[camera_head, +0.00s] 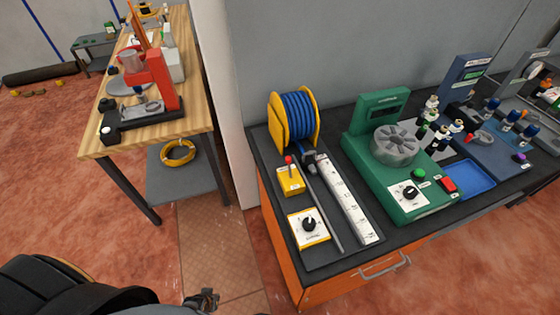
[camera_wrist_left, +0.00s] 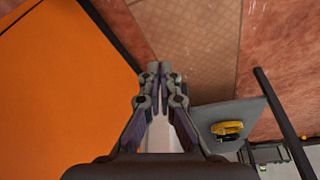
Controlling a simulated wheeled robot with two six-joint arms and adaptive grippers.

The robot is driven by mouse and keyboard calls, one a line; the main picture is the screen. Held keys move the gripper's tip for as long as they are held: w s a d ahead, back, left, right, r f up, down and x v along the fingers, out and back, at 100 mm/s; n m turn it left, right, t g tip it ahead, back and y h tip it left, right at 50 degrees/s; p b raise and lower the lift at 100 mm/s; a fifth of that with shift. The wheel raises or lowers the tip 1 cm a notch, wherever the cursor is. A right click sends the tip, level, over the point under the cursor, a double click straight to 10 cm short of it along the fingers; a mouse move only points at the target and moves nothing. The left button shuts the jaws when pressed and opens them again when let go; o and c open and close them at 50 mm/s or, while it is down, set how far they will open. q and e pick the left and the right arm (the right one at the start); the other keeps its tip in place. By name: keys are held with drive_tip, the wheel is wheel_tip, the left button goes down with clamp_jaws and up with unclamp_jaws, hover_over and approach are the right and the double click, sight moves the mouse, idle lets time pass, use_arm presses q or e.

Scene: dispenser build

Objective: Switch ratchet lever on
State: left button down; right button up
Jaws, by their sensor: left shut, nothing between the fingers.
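A small yellow box (camera_head: 291,182) with a short upright lever tipped by a red knob (camera_head: 288,160) sits at the left end of the dark bench top. It looks like the ratchet lever; its label is too small to read. My left gripper (camera_head: 205,298) is at the bottom of the head view, left of the orange cabinet and well apart from the lever. In the left wrist view its fingers (camera_wrist_left: 160,78) are together and empty, over the floor. The lever is not in the left wrist view. My right gripper is not in view.
A blue hose reel (camera_head: 294,118) stands behind the lever box. A yellow-edged dial box (camera_head: 309,228) is in front, and a white ruled strip (camera_head: 350,205) is to the right. A green machine (camera_head: 400,165) stands farther right. The orange cabinet (camera_wrist_left: 55,90) is close beside my left gripper.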

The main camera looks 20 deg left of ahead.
use_arm(q)
drive_tip(key=w+r+n+t+h+b, duration=0.1)
drive_tip(key=w+r+n+t+b, duration=0.15)
drive_tip(key=w+r, duration=0.5)
drive_tip(key=w+r+n+t+h+b, duration=0.1)
drive_tip(key=w+r+n+t, duration=0.2)
drive_tip(key=w, duration=0.7)
drive_tip(key=w+r+n+t+h+b, duration=0.1)
drive_tip(key=w+r+t, duration=0.1)
drive_tip(key=w+r, duration=0.6)
drive_tip(key=w+d+r+n+t+h+b, duration=0.1)
drive_tip(key=w+d+r+n+t+h, duration=0.1)
drive_tip(key=r, duration=1)
drive_tip(key=w+d+r+n+t+h+b, duration=0.1)
drive_tip(key=w+d+r, duration=0.4)
drive_tip(key=r, duration=0.7)
drive_tip(key=shift+d+r+n+t+h+b, duration=0.2)
drive_tip(key=shift+d+n+t+h+b, duration=0.35)
drive_tip(key=shift+t+h, duration=0.65)
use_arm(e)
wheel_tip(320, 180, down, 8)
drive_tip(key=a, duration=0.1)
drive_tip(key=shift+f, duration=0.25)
use_arm(q)
drive_tip(key=shift+w+d, duration=0.1)
drive_tip(key=shift+w, duration=0.05)
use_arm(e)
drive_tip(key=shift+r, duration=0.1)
